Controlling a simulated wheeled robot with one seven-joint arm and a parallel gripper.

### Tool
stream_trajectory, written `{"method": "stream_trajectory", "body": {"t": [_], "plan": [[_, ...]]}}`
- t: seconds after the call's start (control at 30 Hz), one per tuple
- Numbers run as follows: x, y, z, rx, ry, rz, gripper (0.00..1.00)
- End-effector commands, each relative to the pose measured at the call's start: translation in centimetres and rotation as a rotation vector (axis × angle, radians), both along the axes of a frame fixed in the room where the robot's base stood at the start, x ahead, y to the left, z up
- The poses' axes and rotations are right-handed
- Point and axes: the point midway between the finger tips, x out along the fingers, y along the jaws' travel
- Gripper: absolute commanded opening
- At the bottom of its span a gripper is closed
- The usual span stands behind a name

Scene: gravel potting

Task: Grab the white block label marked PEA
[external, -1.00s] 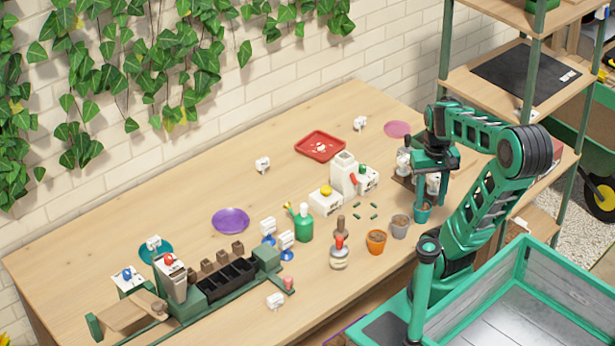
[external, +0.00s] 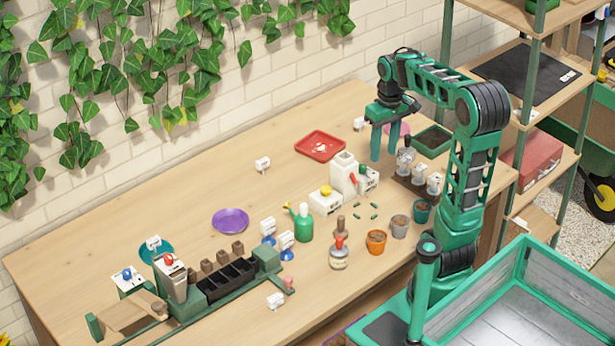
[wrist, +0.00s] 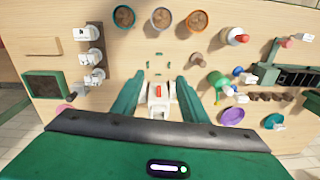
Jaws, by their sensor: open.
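Several small white block labels sit about the table, and their print is too small for me to tell which reads PEA. In the external view one label (external: 359,123) stands at the back near the red tray, and another label (external: 262,164) stands alone left of that tray. A further label (external: 275,300) lies at the front left, and two labels (external: 268,226) (external: 286,240) stand on blue bases. My gripper (external: 384,152) is open and empty, pointing down above the table's back right. In the wrist view its fingers (wrist: 159,79) straddle the sight of the white machine.
The white machine (external: 343,171) stands mid-table beside a green bottle (external: 304,225). The red tray (external: 307,146) lies behind it. Several pots, including an orange pot (external: 376,242), line the front. A purple plate (external: 230,220) lies left. The back-left tabletop is mostly clear.

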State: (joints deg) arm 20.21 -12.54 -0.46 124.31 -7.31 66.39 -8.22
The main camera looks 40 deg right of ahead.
Motion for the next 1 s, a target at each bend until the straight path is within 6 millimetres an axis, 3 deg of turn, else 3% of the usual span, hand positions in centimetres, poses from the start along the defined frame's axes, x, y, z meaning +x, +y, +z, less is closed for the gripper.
{"method": "stream_trajectory", "body": {"t": [0.03,0.2,0.5,0.77,1.0], "plan": [[2.4,0.3,-0.2,0.015,-0.002,0.058,0.4],[9.5,1.9,-0.7,0.079,-0.036,0.271,0.4],[20.2,5.0,-2.5,0.246,-0.148,0.625,0.4],[27.5,6.9,-3.6,0.418,-0.324,0.895,0.4],[32.3,6.6,-3.7,0.561,-0.559,1.097,0.4]]}}
